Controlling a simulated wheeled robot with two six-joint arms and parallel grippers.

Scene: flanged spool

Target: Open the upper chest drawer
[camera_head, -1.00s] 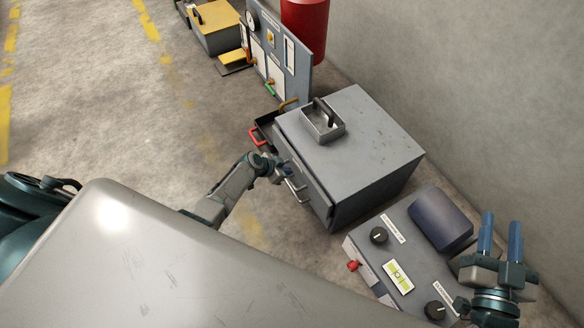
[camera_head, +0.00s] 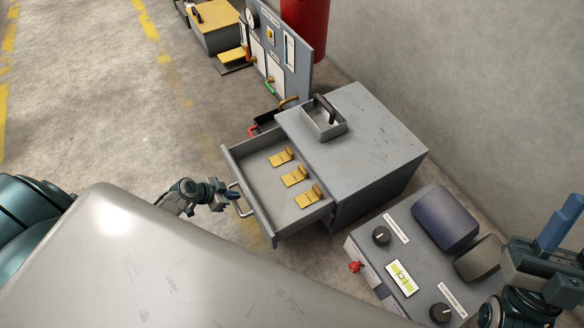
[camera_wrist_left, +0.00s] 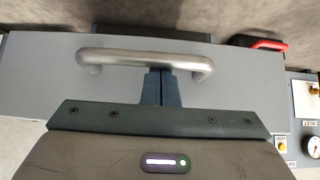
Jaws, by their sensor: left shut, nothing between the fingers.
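The grey chest (camera_head: 375,140) stands near the wall. Its upper drawer (camera_head: 253,172) is pulled well out, and three yellow brackets (camera_head: 295,176) lie inside. The drawer's metal bar handle (camera_head: 240,210) is on its front; the handle (camera_wrist_left: 130,57) also spans the left wrist view. My left gripper (camera_head: 231,196) is at the handle, fingers together with nothing between them. In the wrist view its fingers (camera_wrist_left: 160,88) reach up to the bar, and their tips are hidden by it. My right gripper (camera_head: 565,222) is at the right edge, away from the chest; its fingers overlap in view.
An open-topped tray with a dark handle (camera_head: 323,119) sits on the chest. A control box with knobs (camera_head: 400,276) stands close to the right. A gauge panel (camera_head: 275,50), red cylinder (camera_head: 305,25) and yellow box (camera_head: 215,28) are behind. Floor left of the drawer is clear.

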